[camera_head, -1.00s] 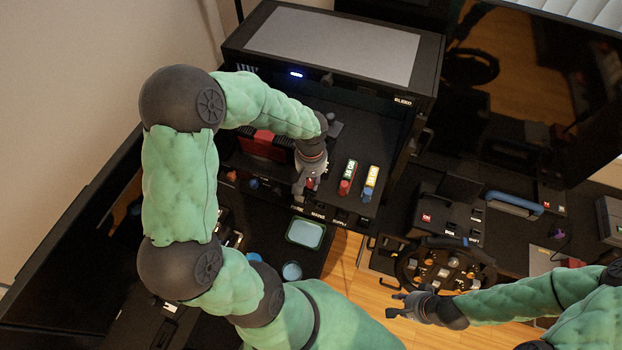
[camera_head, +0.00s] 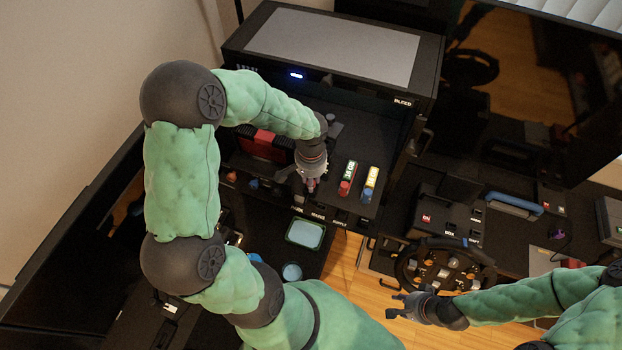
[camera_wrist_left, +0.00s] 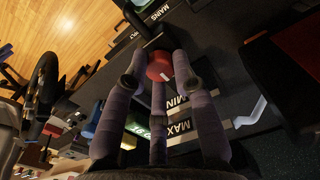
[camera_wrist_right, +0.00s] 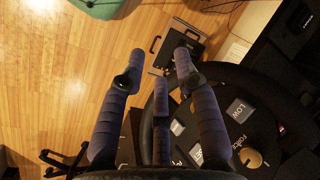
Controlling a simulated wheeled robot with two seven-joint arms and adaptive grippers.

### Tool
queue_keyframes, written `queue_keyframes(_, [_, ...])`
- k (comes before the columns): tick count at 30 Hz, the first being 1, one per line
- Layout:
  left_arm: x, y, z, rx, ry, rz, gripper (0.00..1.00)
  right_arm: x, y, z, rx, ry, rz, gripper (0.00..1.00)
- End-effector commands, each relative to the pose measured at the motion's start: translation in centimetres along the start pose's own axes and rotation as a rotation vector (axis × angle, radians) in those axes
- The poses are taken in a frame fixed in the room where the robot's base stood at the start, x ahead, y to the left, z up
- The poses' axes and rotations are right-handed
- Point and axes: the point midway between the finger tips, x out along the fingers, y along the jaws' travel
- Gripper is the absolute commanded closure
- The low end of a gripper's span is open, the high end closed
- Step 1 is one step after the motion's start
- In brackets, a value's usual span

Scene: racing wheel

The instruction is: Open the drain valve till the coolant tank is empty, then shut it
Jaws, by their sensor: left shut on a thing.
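My left gripper (camera_head: 310,185) is at the front of the black cabinet (camera_head: 420,78), right of a red and black part. In the left wrist view its fingers (camera_wrist_left: 157,68) close around a red round knob (camera_wrist_left: 160,66) with a white mark on its face. Labels reading MIN (camera_wrist_left: 175,103) and MAX (camera_wrist_left: 172,128) lie beside the knob; I cannot make out a coolant level. My right gripper (camera_head: 397,303) is open and empty in front of the steering wheel (camera_head: 445,268); its fingers (camera_wrist_right: 157,70) stand apart in the right wrist view.
A pale green tray (camera_head: 305,234) and a light blue round container (camera_head: 292,271) sit below. Wooden floor is open beneath the right gripper.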

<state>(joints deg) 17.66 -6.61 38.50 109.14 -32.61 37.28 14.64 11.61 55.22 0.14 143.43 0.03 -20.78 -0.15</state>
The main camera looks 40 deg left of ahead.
Motion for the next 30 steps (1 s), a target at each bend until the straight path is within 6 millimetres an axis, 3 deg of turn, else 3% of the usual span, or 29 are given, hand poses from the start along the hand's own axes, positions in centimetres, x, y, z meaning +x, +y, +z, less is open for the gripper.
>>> queue_keyframes(14, [0.0,-0.02,0.0,0.018,0.0,-0.001,1.0,-0.02,-0.01,0.0,0.0,0.0,0.0,0.68])
queue_keyframes(15, [0.0,-0.02,0.0,0.018,0.0,-0.001,0.67,-0.02,-0.01,0.0,0.0,0.0,0.0,0.68])
queue_keyframes(17, [0.0,-0.02,0.0,0.017,0.0,-0.001,0.51,-0.02,-0.01,0.01,0.0,0.0,0.0,0.68])
queue_keyframes(30, [-0.57,-0.03,-0.08,0.016,0.002,-0.001,0.5,-0.01,0.0,-0.01,0.0,0.0,0.0,0.68])
